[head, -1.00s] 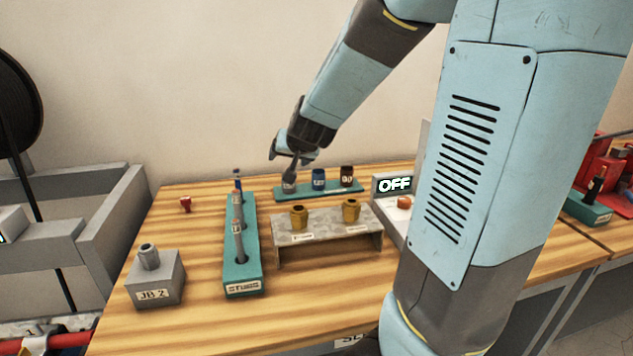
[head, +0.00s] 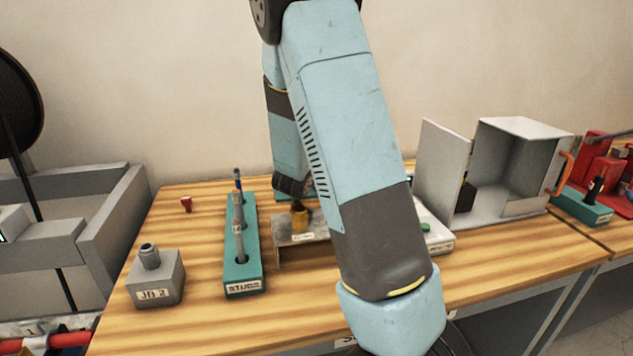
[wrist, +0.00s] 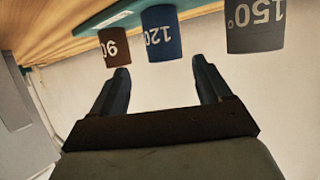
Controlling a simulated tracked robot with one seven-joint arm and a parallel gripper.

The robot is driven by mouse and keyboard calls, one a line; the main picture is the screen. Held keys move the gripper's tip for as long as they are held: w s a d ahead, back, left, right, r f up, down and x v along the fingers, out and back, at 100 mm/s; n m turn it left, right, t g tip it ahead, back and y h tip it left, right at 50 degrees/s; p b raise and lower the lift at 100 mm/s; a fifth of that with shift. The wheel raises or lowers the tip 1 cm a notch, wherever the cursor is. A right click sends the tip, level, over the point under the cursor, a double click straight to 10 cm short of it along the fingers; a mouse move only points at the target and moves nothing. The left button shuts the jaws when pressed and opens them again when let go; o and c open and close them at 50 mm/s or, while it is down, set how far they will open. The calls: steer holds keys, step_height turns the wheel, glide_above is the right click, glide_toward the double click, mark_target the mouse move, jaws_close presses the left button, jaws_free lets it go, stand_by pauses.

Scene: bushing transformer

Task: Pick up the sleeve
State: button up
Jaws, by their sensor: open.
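Three labelled sleeves stand in a row in the wrist view: a brown one marked 90 (wrist: 115,47), a blue one marked 120 (wrist: 161,34) and a grey one marked 150 (wrist: 255,25). They are on a teal rack (wrist: 101,19) and look upside down there. My gripper (wrist: 163,74) is open and empty, its fingers pointing towards the row. The blue sleeve lies between the fingertip lines, just beyond the tips; the brown one is close to the left fingertip. In the head view my arm hides the gripper, the sleeves and most of their rack.
A teal stud rack (head: 243,266), a JB 2 block (head: 156,284) and a small shelf (head: 290,240) with a yellow bushing (head: 300,218) stand on the table. An open grey cabinet (head: 520,150) is at right.

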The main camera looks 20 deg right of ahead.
steer(key=shift+w+a+x, duration=0.1)
steer(key=shift+a+x, duration=0.1)
steer(key=shift+x, duration=1.4)
steer(key=shift+w+a+x, duration=0.15)
steer(key=shift+x, duration=1.45)
steer(key=shift+f, duration=0.2)
steer(key=shift+c, duration=0.3)
steer(key=c, duration=1)
steer(key=shift+o, duration=0.2)
